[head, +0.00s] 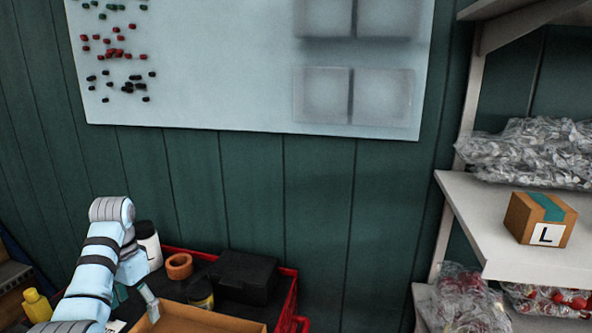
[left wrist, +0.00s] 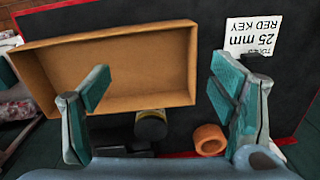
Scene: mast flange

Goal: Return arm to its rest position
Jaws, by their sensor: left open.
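My left arm (head: 97,268) comes in from the lower left of the head view, light blue with dark bands. My left gripper (head: 135,298) points down over the red-edged black tray (head: 292,307). In the left wrist view the gripper (left wrist: 160,100) is open, its teal-padded fingers wide apart with nothing between them. An open, empty cardboard box (left wrist: 115,65) lies beyond the fingers; it also shows in the head view (head: 195,322). My right gripper is not in view.
The tray holds an orange ring (head: 179,266), a yellow-labelled jar (head: 200,294), a black case (head: 243,277) and a white bottle (head: 149,244). A "RED KEY" card (left wrist: 252,37) lies there too. Shelves (head: 500,215) stand right; a yellow bottle (head: 36,306) stands left.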

